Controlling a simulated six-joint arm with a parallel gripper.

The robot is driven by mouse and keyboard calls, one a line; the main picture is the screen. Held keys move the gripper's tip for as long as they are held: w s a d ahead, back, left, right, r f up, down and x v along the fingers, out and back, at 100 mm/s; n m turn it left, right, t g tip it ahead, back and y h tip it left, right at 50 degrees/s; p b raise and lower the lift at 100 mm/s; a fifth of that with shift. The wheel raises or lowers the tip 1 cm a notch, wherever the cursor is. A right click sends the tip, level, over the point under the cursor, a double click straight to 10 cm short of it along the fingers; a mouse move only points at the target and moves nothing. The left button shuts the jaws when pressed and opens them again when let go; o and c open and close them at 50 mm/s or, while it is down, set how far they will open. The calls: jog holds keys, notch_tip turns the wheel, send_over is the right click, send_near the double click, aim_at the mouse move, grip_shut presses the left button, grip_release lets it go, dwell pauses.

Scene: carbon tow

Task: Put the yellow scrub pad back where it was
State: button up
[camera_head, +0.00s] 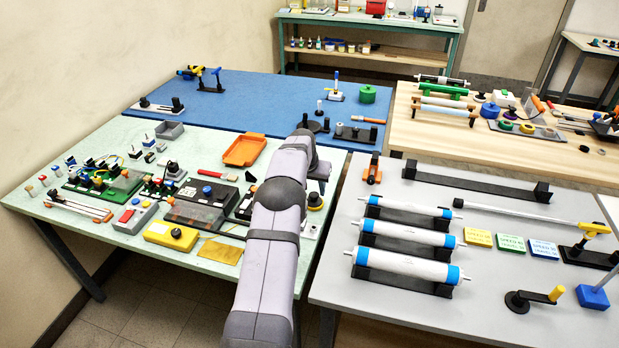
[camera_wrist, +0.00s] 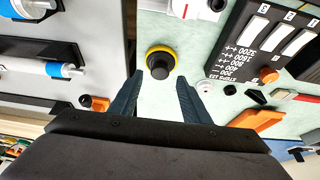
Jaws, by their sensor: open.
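A round yellow pad with a black knob on top, which looks like the yellow scrub pad (camera_wrist: 149,51), lies on the pale green bench. It also shows in the head view (camera_head: 315,205), close beside my arm and partly hidden. My gripper (camera_wrist: 159,79) is open and empty. In the wrist view its two fingertips are just short of the pad, one to each side of the knob. I cannot tell the height between them. In the head view my arm hides most of the gripper.
A dark board with white strips (camera_wrist: 240,60) lies right of the pad in the wrist view, with an orange tray (camera_wrist: 257,121) nearby. A flat yellow sheet (camera_head: 220,252) lies at the green bench's front. White rollers (camera_head: 405,237) rest on the grey bench.

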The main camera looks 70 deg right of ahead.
jog(key=b+v, duration=0.1)
jog(key=v, duration=0.7)
jog(key=shift+b, duration=0.4)
jog(key=shift+w, duration=0.1)
jog(key=w+a+n+t+y, duration=0.2)
jog(key=w+a+n, duration=0.5)
jog(key=w+a, duration=1.75)
jog(key=s+a+f+n+g+y, duration=0.2)
jog(key=a+n, duration=0.5)
jog(key=a, duration=2.1)
jog(key=s+a+f+n, duration=0.2)
jog(key=s+a+n, duration=0.2)
jog(key=s+a, duration=0.7)
jog(key=shift+s+f+y, duration=0.15)
jog(key=shift+f+y, duration=0.15)
